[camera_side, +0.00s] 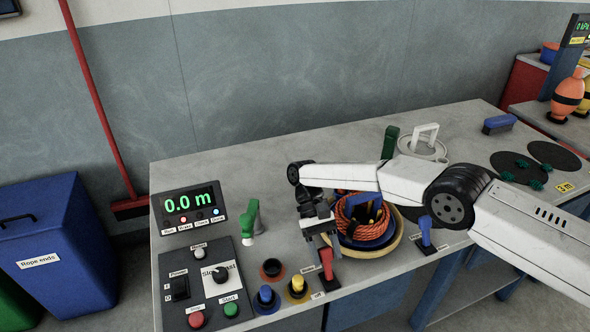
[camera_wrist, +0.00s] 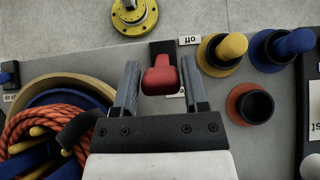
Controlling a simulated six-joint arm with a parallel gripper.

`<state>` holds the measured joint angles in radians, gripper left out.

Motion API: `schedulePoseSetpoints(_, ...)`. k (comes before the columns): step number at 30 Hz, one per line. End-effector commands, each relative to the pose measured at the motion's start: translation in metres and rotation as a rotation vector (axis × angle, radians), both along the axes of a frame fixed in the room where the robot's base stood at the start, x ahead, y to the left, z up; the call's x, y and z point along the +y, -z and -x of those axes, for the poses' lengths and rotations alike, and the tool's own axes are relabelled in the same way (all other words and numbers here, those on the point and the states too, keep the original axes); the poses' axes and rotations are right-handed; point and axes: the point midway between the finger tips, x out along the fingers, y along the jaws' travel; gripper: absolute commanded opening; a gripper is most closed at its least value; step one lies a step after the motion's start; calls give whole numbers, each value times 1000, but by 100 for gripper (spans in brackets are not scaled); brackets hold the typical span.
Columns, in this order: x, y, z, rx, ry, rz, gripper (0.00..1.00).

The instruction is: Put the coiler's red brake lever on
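The red brake lever (camera_side: 327,262) stands on a dark base at the front edge of the bench, beside the coiler. In the wrist view the lever's red handle (camera_wrist: 160,76) lies between the two fingers of my gripper (camera_wrist: 159,66), with a gap on each side. A label reading "off" (camera_wrist: 190,40) is next to its base. In the side view my gripper (camera_side: 322,236) is just above and around the top of the lever. My gripper is open and holds nothing. Whether a finger touches the lever is hard to tell in the side view.
The coiler (camera_side: 392,247) with orange rope is close beside my gripper. A blue lever (camera_side: 426,232) stands to its right. Yellow (camera_side: 298,287) and blue (camera_side: 266,297) plugs and a red-rimmed socket (camera_side: 271,269) are at left.

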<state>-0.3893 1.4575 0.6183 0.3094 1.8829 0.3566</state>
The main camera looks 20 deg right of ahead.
Motion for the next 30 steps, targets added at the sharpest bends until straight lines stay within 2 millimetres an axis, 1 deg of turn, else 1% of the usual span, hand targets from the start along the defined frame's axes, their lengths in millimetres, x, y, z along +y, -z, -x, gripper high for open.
schedulePoseSetpoints(1,0,0,0,1,0,0,75)
schedulePoseSetpoints(2,0,0,0,0,0,0,85)
schedulePoseSetpoints(3,0,0,0,0,0,0,85)
schedulePoseSetpoints(12,0,0,0,-1,0,0,85)
schedulePoseSetpoints(17,0,-4,0,-2,0,0,85)
schedulePoseSetpoints(23,0,-18,0,-1,-1,-1,85)
schedulePoseSetpoints(27,0,-33,0,-1,-1,-1,85)
schedulePoseSetpoints(30,-2,-37,4,-1,0,0,85)
